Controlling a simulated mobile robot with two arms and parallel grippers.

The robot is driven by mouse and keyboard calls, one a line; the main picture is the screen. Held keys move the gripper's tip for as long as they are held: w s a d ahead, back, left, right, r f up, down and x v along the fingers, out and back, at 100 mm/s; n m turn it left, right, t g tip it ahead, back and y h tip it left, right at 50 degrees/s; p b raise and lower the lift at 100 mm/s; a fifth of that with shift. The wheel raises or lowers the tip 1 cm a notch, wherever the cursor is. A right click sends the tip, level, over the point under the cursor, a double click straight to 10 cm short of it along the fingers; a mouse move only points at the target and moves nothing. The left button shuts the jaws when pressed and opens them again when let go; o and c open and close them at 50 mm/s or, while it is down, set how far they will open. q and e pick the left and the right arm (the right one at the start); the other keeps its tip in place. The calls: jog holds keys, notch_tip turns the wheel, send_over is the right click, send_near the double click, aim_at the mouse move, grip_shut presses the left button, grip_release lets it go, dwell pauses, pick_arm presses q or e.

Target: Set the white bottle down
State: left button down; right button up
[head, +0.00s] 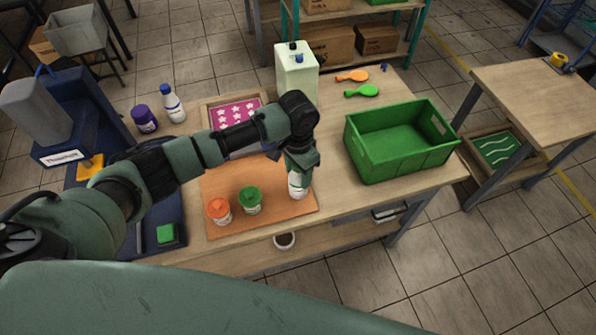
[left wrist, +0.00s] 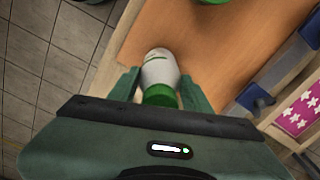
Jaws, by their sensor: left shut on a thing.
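My left gripper (head: 299,174) is shut on a white bottle (head: 297,188) over the right front part of the orange-brown board (head: 229,173). The bottle also shows in the left wrist view (left wrist: 158,68) between the two fingers, with a green part on the side towards the gripper. The gripper hides much of the bottle. I cannot tell whether its base touches the board. My right gripper is out of view.
An orange-lidded jar (head: 219,210) and a green-lidded jar (head: 250,200) stand on the board, left of the bottle. A green crate (head: 378,162) stands to the right. A blue-capped white bottle (head: 172,104) and a purple jar (head: 144,120) stand at the back left.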

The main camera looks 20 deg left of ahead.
pick_arm(q)
jog(key=shift+f, duration=0.1)
jog(key=c, duration=0.7)
grip_release()
jog(key=shift+o, duration=0.2)
notch_tip(320, 180, up, 12)
jog(key=shift+f+b, duration=0.15)
jog(key=shift+b, duration=0.7)
jog(key=shift+r, duration=0.3)
